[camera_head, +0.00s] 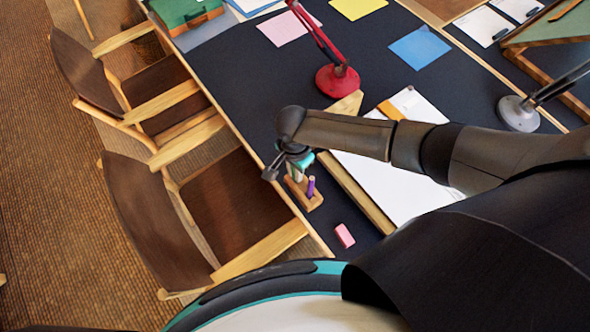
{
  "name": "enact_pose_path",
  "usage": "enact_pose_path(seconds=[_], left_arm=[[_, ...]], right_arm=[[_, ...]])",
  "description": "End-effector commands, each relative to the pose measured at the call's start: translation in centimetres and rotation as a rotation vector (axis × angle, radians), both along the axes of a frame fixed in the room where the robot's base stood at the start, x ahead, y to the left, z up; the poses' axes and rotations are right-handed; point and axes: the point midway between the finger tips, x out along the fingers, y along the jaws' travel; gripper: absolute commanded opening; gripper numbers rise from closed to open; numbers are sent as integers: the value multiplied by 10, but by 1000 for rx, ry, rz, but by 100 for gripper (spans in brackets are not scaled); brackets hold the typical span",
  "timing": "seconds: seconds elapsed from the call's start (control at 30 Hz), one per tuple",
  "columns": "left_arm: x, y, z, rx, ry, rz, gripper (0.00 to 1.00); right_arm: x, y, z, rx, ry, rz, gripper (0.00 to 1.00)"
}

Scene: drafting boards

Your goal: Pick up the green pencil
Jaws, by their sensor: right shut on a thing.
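A small wooden pencil holder (308,200) stands near the front left edge of the dark table. A purple pencil (311,187) stands upright in it. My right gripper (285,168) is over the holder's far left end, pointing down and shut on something. A teal-green bit (305,162) shows right beside the gripper and looks like the green pencil, but the wrist and fingers hide most of it. I cannot tell whether its lower end is still in the holder. My left gripper is not in view.
A pink eraser (345,235) lies to the right of the holder. A white drawing board (385,185) lies under my right forearm. A red lamp (337,79) stands behind. Two chairs (165,220) stand along the left edge.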

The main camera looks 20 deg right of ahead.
Motion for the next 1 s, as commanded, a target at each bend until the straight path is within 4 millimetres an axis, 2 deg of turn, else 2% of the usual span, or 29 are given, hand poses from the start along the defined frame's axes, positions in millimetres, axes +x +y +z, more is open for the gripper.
enact_pose_path(seconds=[0.17,0.37,0.47,0.8,1.0], left_arm=[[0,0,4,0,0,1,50],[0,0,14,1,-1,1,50],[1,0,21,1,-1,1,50],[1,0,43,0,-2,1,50],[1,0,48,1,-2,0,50]], right_arm=[[0,0,10,1,0,0,0],[0,0,38,2,-2,1,0],[0,0,60,2,-2,1,0],[0,0,154,2,-3,1,0],[1,0,187,1,-2,0,0]])
